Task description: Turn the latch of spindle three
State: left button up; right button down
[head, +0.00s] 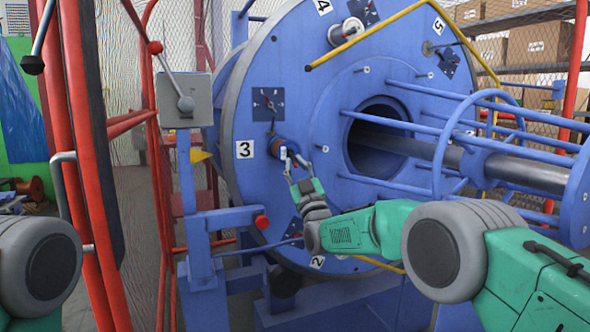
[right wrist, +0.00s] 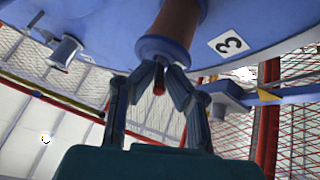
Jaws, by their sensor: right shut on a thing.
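Spindle three (head: 277,145) sticks out of the big blue disc (head: 320,100), beside the white label 3 (head: 244,149) in the head view. In the right wrist view the spindle (right wrist: 168,42) comes down from the top, brownish with a wider end. My right gripper (head: 289,156) is at the spindle's end. In the right wrist view its fingers (right wrist: 162,76) close around the small reddish latch (right wrist: 159,87) at the spindle tip. The latch is mostly hidden by the fingers in the head view. My left gripper is out of view.
Red frame bars (head: 95,180) rise at the left. Blue rods (head: 400,125) and a grey shaft (head: 455,155) extend to the right.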

jog(key=shift+a, duration=0.1)
jog(key=c, duration=1.6)
grip_release()
jog(key=shift+s, duration=0.1)
jog(key=shift+f, duration=0.1)
jog(key=shift+s+f, duration=0.15)
jog(key=shift+s, duration=0.1)
jog(key=v, duration=1.1)
jog(key=shift+s+f, duration=0.1)
jog(key=shift+f, duration=0.05)
